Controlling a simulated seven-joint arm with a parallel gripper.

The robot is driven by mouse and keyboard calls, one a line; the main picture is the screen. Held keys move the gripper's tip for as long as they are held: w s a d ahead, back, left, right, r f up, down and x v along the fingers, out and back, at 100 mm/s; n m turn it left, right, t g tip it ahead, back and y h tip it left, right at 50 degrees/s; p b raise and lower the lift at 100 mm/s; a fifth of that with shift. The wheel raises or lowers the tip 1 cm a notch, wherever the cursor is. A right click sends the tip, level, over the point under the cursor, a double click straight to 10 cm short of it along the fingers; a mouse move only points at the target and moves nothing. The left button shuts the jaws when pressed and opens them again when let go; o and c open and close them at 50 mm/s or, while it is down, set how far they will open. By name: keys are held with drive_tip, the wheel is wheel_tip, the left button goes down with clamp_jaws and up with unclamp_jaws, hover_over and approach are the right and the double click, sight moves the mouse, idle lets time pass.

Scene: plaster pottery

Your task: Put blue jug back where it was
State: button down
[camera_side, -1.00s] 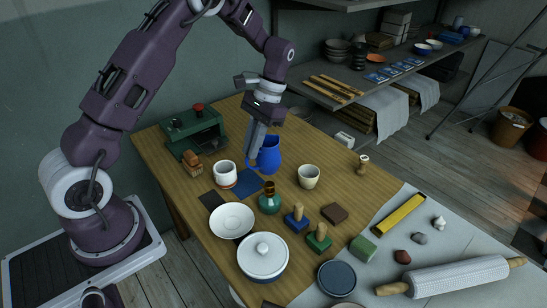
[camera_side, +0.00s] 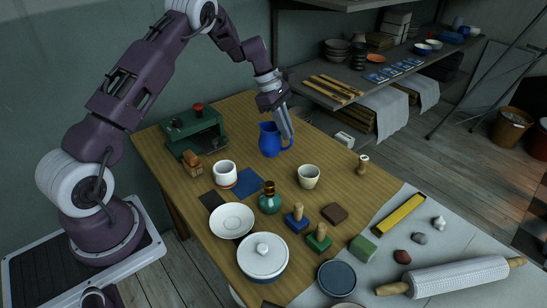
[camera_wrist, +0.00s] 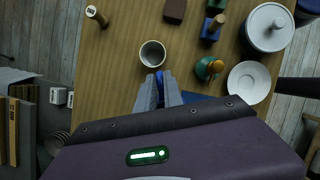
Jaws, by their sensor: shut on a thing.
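The blue jug (camera_side: 270,140) is upright at the back middle of the wooden table in the side view, behind and right of a dark blue square mat (camera_side: 249,183). Its handle is on the right. My gripper (camera_side: 289,137) reaches down from the upper right and is shut on the jug's handle. In the wrist view my gripper (camera_wrist: 160,84) hides most of the jug, with a small blue part (camera_wrist: 159,75) showing at the fingertips. The mat (camera_wrist: 195,98) partly shows there too. I cannot tell whether the jug's base touches the table.
A white cup (camera_side: 225,174) stands left of the mat and a cream cup (camera_side: 309,177) right of it. A green bottle (camera_side: 269,203) is in front. A green machine (camera_side: 195,130) stands at the back left. The shelf (camera_side: 345,85) is behind right.

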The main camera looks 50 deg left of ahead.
drive_tip(key=w+a+n+t+y, duration=0.1)
drive_tip(key=w+a+n+y, duration=0.2)
drive_tip(key=w+a+n, duration=0.35)
drive_tip(key=w+a+n+t+y, duration=0.1)
drive_tip(key=w+a+n+y, duration=0.2)
drive_tip(key=a+n, duration=0.6)
wheel_tip(320, 180, down, 10)
drive_tip(key=d+n, duration=0.2)
drive_tip(key=shift+r, duration=0.25)
drive_tip(key=c, duration=1.5)
unclamp_jaws()
drive_tip(key=shift+f, duration=0.15)
